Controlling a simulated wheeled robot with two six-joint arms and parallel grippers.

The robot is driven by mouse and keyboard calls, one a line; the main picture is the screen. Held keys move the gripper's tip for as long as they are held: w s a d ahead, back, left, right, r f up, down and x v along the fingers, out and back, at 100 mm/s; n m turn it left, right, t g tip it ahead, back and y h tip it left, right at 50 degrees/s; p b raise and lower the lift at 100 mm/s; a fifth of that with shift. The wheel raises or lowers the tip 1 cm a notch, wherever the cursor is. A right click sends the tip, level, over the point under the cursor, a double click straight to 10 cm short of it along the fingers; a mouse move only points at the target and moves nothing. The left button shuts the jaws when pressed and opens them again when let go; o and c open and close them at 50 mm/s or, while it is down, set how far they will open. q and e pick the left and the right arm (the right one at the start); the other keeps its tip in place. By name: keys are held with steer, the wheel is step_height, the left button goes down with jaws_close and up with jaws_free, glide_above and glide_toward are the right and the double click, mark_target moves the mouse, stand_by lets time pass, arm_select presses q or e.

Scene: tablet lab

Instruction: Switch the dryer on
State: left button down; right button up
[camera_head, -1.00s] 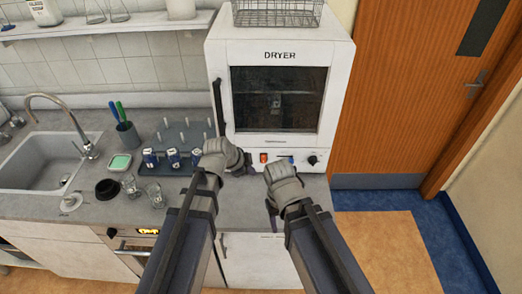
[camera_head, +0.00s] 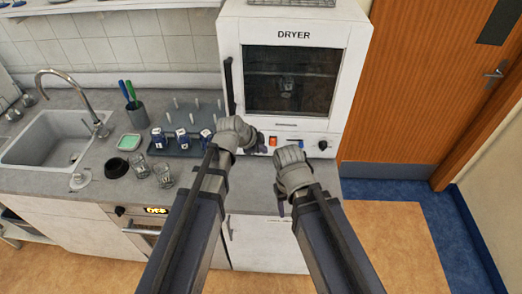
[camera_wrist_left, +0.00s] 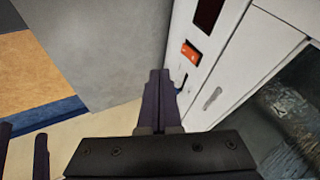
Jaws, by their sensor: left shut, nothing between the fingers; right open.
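The white dryer (camera_head: 228,30) stands on the counter in the head view, its door shut. An orange rocker switch (camera_head: 272,141) sits on the panel below the door; it also shows in the left wrist view (camera_wrist_left: 190,53). I cannot tell which way it is rocked. My left gripper (camera_head: 259,147) is just left of the switch, shut and empty. In the left wrist view its fingertips (camera_wrist_left: 160,72) are together, below and left of the switch, with a visible gap. My right gripper (camera_head: 281,207) is open, below and in front of the panel, pointing down.
A dark display (camera_wrist_left: 208,14) and a black knob (camera_head: 322,145) share the panel. Left of the dryer are a peg rack (camera_head: 184,118) with blue-labelled vials, glasses (camera_head: 164,175), a pen cup (camera_head: 137,115) and a sink (camera_head: 48,140). Floor is clear right of the counter.

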mark_target(273, 142)
arm_select(q)
steer(key=w+d+f+b, duration=0.2)
steer(key=w+f+b, duration=0.3)
steer(key=w+f, duration=0.1)
steer(key=shift+w+d+f, duration=0.15)
steer(key=shift+w+d, duration=0.15)
steer(key=shift+w, duration=0.3)
steer(key=shift+w+f+b, duration=0.1)
steer(key=shift+w+b, duration=0.15)
steer(key=shift+b, duration=0.05)
